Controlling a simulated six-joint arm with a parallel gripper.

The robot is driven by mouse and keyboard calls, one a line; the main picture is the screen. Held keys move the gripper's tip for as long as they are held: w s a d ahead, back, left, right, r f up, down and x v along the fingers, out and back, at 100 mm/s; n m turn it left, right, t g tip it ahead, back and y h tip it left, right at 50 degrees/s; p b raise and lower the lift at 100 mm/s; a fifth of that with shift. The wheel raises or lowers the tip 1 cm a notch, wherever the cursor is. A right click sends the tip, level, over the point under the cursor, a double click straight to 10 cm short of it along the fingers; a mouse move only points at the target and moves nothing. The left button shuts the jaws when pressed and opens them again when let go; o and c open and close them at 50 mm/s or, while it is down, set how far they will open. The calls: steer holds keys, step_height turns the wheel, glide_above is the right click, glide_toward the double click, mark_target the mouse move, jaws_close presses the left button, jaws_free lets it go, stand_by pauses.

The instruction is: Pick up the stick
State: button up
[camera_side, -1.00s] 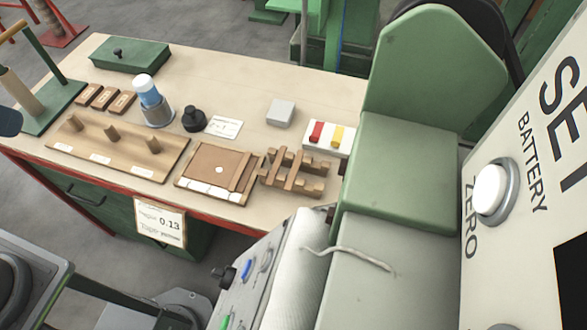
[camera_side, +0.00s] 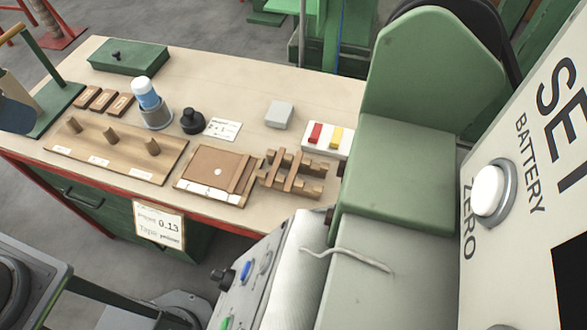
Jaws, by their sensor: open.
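Wooden sticks (camera_side: 292,172) lie across a notched wooden rack (camera_side: 310,191) right of the table's middle. Another wooden strip (camera_side: 244,178) lies along the right edge of a flat brown board (camera_side: 211,168) beside the rack. I cannot tell which of these is the stick of the task. A dark blue rounded part (camera_side: 16,117) shows at the left picture edge; it may be part of my arm. No gripper fingers can be made out, and nothing touches the rack.
A green box (camera_side: 128,55) is at the back. Green machinery (camera_side: 400,170) bounds the right side.

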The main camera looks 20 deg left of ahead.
steer(key=w+d+r+g, duration=0.2)
steer(key=w+d, duration=0.4)
steer(key=w, duration=0.4)
steer(key=g, duration=0.3)
glide_above(294, 170)
steer(key=f, duration=2.5)
steer(key=shift+s+a+f, duration=0.1)
steer(key=shift+a+f, duration=0.25)
steer(key=shift+d+f, duration=0.15)
steer(key=shift+f, duration=1.3)
steer(key=shift+d+f, duration=0.15)
steer(key=shift+f, duration=1.3)
jaws_close()
